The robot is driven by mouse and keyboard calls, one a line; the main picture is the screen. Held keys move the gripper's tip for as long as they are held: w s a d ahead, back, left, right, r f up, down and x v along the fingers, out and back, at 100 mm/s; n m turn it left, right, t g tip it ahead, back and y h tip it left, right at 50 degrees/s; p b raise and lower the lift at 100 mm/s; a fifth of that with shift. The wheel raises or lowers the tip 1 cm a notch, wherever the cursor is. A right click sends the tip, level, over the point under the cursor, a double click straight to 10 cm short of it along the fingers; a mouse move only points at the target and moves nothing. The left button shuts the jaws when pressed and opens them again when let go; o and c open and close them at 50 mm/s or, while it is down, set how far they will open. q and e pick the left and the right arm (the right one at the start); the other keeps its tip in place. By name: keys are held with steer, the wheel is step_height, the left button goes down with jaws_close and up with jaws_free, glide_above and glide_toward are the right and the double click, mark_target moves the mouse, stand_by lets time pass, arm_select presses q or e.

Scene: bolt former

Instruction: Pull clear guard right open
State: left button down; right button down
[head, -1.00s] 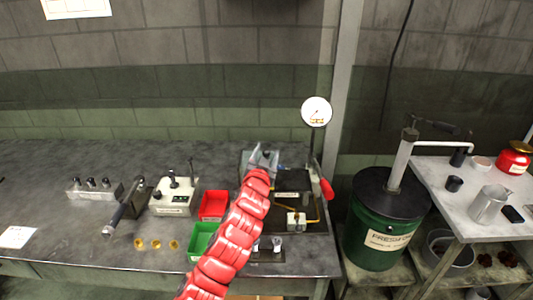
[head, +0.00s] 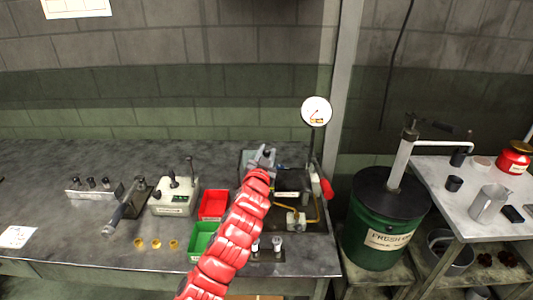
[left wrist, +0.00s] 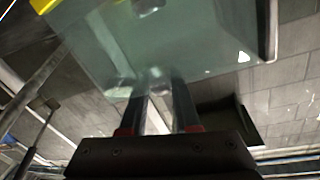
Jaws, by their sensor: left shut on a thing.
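The clear guard (left wrist: 190,40) is a see-through greenish panel that fills the upper part of the left wrist view. In the head view a small pale part of it (head: 246,158) shows beside my gripper at the back of the bolt former. My left gripper (head: 265,155) is at the guard, and its fingers (left wrist: 158,95) are shut at the panel's near edge. My red left arm hides part of the machine. I cannot tell exactly what part of the guard is between the fingers. My right gripper is not in view.
The machine has a black block (head: 292,182), a red-handled lever (head: 326,188) and a round gauge (head: 316,111) on a post. Red (head: 213,205) and green (head: 201,240) bins stand left of my arm. A green drum (head: 376,235) stands right of the bench.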

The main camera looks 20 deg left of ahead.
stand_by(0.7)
arm_select(q)
steer(key=shift+d+f, duration=0.1)
steer(key=shift+d, duration=0.05)
steer(key=w+d+b, duration=0.1)
steer(key=d+b, duration=0.1)
steer(key=d, duration=0.1)
steer(key=w+d+b, duration=0.1)
steer(key=d+b, duration=0.2)
steer(key=w+d+b, duration=0.1)
steer(key=d+b, duration=0.2)
steer(key=d, duration=0.1)
steer(key=shift+d+b, duration=0.15)
steer(key=shift+b, duration=0.2)
steer(key=c, duration=1.1)
jaws_free()
steer(key=o, duration=0.5)
steer(key=shift+d, duration=0.2)
steer(key=shift+c, duration=0.2)
